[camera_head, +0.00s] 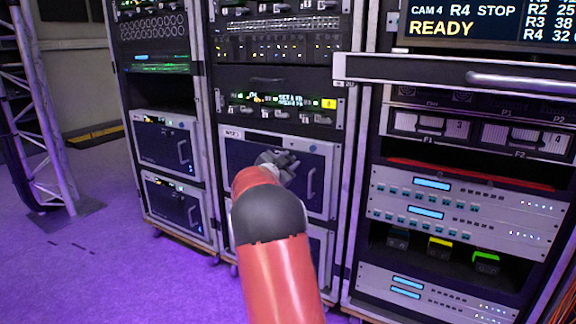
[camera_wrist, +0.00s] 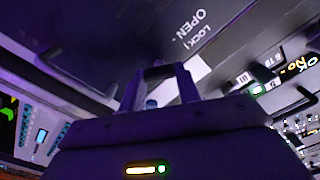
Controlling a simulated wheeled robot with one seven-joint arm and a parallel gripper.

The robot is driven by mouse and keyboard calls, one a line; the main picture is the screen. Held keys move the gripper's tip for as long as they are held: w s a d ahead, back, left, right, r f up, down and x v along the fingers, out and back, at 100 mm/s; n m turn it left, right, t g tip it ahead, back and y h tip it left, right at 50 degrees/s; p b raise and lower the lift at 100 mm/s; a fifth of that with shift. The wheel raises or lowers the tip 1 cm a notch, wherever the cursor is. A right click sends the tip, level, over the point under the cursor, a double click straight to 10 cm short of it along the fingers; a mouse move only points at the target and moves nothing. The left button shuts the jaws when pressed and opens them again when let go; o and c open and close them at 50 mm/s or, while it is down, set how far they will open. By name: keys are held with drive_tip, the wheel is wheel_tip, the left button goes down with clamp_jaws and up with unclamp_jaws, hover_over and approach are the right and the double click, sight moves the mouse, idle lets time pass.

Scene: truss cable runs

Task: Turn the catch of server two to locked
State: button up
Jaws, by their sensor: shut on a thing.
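A dark server front (camera_head: 240,155) in a pale frame sits in the middle rack, with a vertical handle (camera_head: 311,183) at its right. My gripper (camera_head: 286,162) is at the upper part of this front and hides what lies behind it. In the wrist view, the dark panel carries a white label (camera_wrist: 198,33) reading OPEN and LOCK. My gripper (camera_wrist: 162,72) has its fingertips against the panel beside this label. The fingers are shut on a small dark piece, which I take to be the catch (camera_wrist: 158,71). Its angle and the server's number are too unclear to tell.
A grey shelf with a bar handle (camera_head: 505,80) juts out from the right rack. Two similar server fronts (camera_head: 168,146) are in the left rack. A truss tower (camera_head: 35,110) stands at far left. Purple floor (camera_head: 95,250) lies clear at lower left.

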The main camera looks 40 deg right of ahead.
drive_tip(key=m+b, duration=0.3)
drive_tip(key=m, duration=0.8)
drive_tip(key=shift+s+f+b, duration=0.1)
drive_tip(key=shift+f+b, duration=0.05)
drive_tip(key=shift+b, duration=0.25)
idle(0.3)
drive_tip(key=o, duration=1)
drive_tip(key=shift+v, duration=3.9)
